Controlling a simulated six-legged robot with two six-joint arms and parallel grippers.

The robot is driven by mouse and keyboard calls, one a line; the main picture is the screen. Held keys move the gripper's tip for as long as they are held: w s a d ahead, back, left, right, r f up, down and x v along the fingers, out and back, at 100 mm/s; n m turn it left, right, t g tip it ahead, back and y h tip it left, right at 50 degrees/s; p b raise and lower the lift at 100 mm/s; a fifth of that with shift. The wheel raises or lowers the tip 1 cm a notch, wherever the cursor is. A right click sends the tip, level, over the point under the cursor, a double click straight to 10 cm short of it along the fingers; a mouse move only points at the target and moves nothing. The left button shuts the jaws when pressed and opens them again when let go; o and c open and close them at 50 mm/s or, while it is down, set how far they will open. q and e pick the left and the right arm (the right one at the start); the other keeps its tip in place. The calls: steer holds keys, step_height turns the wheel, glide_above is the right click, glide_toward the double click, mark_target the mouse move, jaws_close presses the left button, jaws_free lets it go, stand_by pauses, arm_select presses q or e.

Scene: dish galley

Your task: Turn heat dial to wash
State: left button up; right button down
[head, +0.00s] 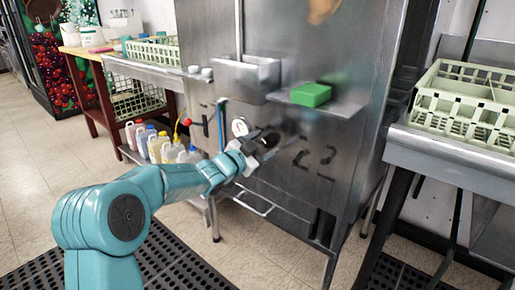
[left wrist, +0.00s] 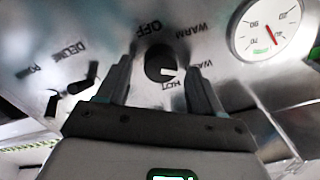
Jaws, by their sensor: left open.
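The heat dial (left wrist: 160,64) is a round black knob with a white mark, on a steel panel in the left wrist view. Labels OFF, WARM, a partly covered word starting WA, and HOT stand around it. The white mark points right in the picture, between the WA word and HOT. My left gripper (left wrist: 160,84) is open, with one finger on each side of the dial; I cannot tell whether they touch it. In the head view my left gripper (head: 264,141) is at the front of the steel machine (head: 350,60), and the dial cannot be made out there.
A round gauge (left wrist: 264,34) and a black switch (left wrist: 82,84) near the labels DELIME and POWER flank the dial. A green block (head: 311,94) lies on a small shelf above my gripper. Bottles (head: 160,146) stand low at left; a crate counter (head: 450,160) is right.

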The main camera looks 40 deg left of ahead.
arm_select(q)
steer(key=s+a+p, duration=0.1)
steer(key=s+p, duration=0.1)
steer(key=s, duration=1.4)
steer(key=shift+a+p, duration=0.15)
steer(key=shift+p, duration=0.15)
steer(key=shift+s, duration=0.1)
